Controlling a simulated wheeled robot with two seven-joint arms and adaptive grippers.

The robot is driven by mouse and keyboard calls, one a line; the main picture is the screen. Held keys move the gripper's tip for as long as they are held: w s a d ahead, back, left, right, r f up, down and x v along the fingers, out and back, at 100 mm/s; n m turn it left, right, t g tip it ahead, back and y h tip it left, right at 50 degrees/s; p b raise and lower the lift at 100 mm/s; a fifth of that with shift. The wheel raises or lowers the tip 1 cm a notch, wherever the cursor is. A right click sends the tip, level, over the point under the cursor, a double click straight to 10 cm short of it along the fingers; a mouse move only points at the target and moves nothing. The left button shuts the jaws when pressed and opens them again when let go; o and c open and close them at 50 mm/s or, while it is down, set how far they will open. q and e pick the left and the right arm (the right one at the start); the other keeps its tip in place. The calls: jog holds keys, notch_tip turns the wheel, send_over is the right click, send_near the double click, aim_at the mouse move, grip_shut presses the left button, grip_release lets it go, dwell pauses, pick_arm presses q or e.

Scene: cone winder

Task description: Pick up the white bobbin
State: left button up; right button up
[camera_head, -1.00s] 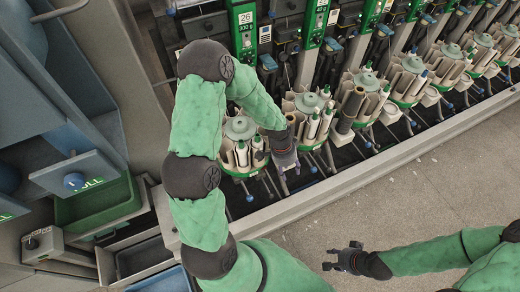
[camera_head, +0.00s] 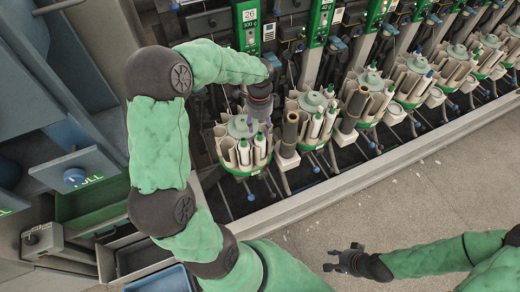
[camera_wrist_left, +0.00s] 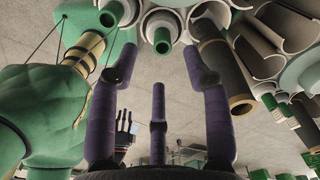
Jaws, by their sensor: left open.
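White bobbins (camera_head: 244,153) with green tips stand upright in the leftmost round carousel (camera_head: 253,171), at the front side; a second white one (camera_head: 260,147) stands beside it. My left gripper (camera_head: 256,122) hangs over this carousel, just above and behind the bobbins, and covers part of it. In the left wrist view its purple fingers (camera_wrist_left: 160,75) are spread with nothing between them. A white, green-tipped bobbin (camera_wrist_left: 161,36) lies beyond the fingertips there, apart from them. My right gripper (camera_head: 343,260) is over the floor at the lower right, fingers apart and empty.
A brown tube (camera_head: 291,130) stands right of the carousel; it seems to be the brown tube (camera_wrist_left: 228,78) near the fingers in the wrist view. More carousels (camera_head: 313,110) run to the upper right. Grey floor (camera_head: 400,195) lies in front, clear.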

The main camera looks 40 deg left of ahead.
aim_at(260, 134)
pick_arm(q)
jog(key=shift+w+f+b, duration=0.15)
jog(key=shift+f+b, duration=0.8)
jog(key=shift+f, duration=2.15)
grip_shut()
